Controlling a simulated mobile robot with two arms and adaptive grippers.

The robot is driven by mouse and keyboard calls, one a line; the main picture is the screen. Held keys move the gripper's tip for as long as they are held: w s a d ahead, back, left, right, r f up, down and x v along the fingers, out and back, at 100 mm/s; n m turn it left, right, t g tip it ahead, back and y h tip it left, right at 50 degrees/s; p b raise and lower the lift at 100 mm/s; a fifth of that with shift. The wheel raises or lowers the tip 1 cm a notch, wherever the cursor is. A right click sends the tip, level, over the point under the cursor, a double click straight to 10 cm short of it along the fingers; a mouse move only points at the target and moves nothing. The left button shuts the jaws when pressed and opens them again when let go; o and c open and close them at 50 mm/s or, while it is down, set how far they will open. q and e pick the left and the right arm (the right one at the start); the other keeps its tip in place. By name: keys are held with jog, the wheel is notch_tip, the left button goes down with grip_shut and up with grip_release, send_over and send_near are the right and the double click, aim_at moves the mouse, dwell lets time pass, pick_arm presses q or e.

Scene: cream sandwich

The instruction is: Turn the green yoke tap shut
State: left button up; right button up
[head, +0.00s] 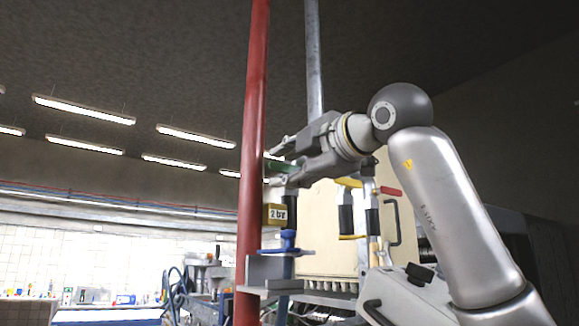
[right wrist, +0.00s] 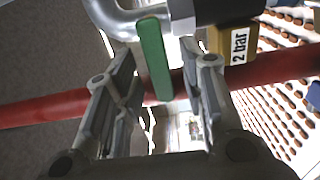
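The green yoke tap's handle (right wrist: 154,58) is a flat green bar. In the right wrist view it stands between the two fingers of my right gripper (right wrist: 158,80), which is open with a gap on each side of the bar. In the head view, the green handle (head: 277,167) shows small beside the red pipe, between the fingertips of my right gripper (head: 280,166). The fingers partly hide it there. My left gripper is in neither view.
A red pipe (head: 252,130) runs upright next to my right gripper. A "2 bar" tag (head: 277,214) hangs below, above a blue tap (head: 288,240). Yellow-handled (head: 349,182) and red-handled (head: 391,191) valves stand to the right, before a cream cabinet (head: 320,215).

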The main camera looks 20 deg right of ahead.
jog(key=v, duration=1.2)
dwell(0.3)
